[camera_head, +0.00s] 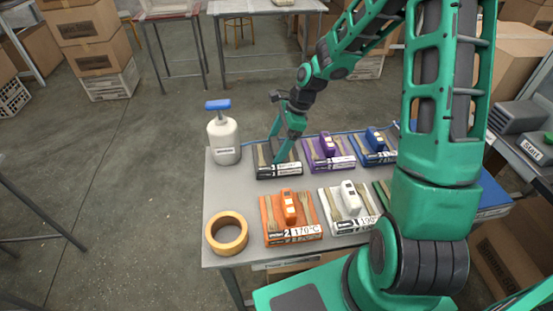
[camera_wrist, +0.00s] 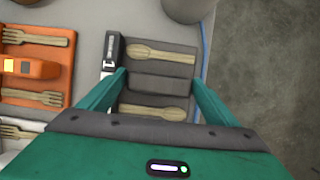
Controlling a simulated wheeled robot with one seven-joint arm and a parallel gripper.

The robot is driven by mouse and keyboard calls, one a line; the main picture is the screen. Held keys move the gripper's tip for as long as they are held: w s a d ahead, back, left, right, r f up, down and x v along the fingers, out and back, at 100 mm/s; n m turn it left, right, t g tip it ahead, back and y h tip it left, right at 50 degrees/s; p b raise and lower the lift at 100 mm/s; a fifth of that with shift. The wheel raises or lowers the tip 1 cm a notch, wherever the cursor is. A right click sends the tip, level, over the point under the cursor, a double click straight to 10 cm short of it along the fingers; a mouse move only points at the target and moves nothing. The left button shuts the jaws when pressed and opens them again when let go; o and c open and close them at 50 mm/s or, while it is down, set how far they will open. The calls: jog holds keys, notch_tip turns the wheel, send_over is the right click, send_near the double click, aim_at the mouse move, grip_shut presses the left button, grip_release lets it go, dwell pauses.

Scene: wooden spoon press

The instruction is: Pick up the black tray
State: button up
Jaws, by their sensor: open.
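The black tray (camera_head: 291,172) lies flat on the grey table at its back left, with wooden cutlery in its slots. In the wrist view the black tray (camera_wrist: 183,39) lies below my gripper, with a wooden spoon on each side of a raised dark middle block (camera_wrist: 172,82). My gripper (camera_head: 276,157) is open over the tray in the head view. In the wrist view my gripper (camera_wrist: 158,75) has its two green fingers apart, one on either side of the middle part. I cannot tell whether the fingers touch the tray.
A purple tray (camera_head: 314,161) and a blue tray (camera_head: 364,157) stand to the right. An orange tray (camera_head: 270,231) and a white tray (camera_head: 331,222) stand in front. A white bottle with a blue top (camera_head: 224,143) and a tape roll (camera_head: 227,232) stand along the left edge.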

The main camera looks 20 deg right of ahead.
jog(key=shift+a+f, duration=0.15)
jog(key=shift+f, duration=0.2)
jog(key=shift+c, duration=0.4)
jog(key=c, duration=1)
jog(key=shift+r, duration=0.1)
